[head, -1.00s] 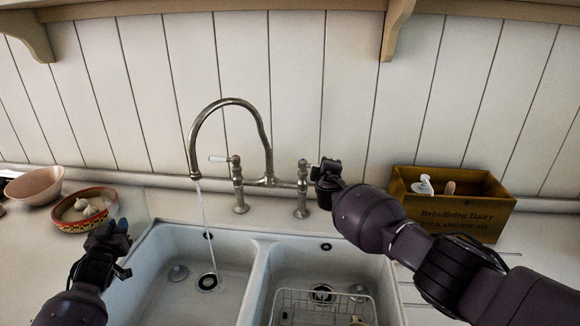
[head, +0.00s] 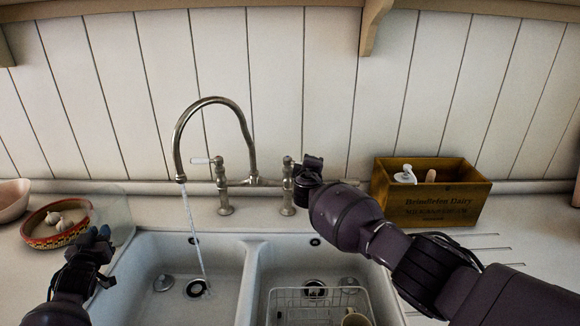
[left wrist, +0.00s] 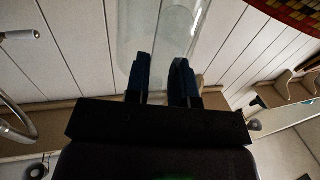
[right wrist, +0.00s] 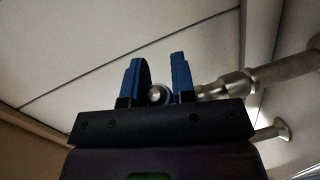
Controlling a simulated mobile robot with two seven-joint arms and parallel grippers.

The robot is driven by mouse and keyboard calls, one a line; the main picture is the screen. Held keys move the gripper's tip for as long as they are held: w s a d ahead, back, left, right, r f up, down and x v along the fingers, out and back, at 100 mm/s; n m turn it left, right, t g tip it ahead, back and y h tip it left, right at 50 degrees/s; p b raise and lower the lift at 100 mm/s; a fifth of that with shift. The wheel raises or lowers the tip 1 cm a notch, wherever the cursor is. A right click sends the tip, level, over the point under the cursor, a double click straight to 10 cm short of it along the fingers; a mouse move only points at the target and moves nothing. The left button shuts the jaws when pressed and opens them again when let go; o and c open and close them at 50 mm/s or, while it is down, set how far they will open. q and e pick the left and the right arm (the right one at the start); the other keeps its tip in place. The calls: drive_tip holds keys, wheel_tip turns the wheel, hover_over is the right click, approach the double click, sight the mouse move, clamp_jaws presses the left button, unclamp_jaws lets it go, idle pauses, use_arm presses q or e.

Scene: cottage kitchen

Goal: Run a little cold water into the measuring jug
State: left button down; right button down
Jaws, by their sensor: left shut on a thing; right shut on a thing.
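The bridge tap (head: 216,104) stands behind the double sink. A thin stream of water (head: 195,235) falls from its spout into the left basin (head: 150,255). The clear measuring jug (head: 113,212) shows faintly at the left basin's left edge, away from the stream. My left gripper (head: 92,240) is shut on it; the clear wall also shows between the fingers in the left wrist view (left wrist: 160,40). My right gripper (head: 302,178) is shut on the tap's right handle, whose round metal end (right wrist: 157,94) shows between its fingers. The left lever (head: 202,160) is free.
A patterned bowl (head: 45,238) with garlic stands left of the jug, with a pink bowl (head: 10,200) beyond. A wire rack (head: 290,297) sits in the right basin. A wooden box (head: 425,205) stands on the right counter behind my right arm. The space under the spout is clear.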

idle(0.3)
drive_tip(key=c, duration=0.9)
unclamp_jaws()
drive_tip(key=shift+c, duration=0.2)
use_arm(q)
drive_tip(key=shift+r, duration=0.1)
drive_tip(key=shift+r+p, duration=0.75)
drive_tip(key=shift+p, duration=0.05)
drive_tip(key=shift+r, duration=0.1)
use_arm(e)
drive_tip(key=s+a+r, duration=0.1)
drive_tip(key=s, duration=1)
drive_tip(key=shift+s+a+r, duration=0.15)
drive_tip(key=shift+s+r, duration=0.05)
drive_tip(key=shift+s, duration=0.2)
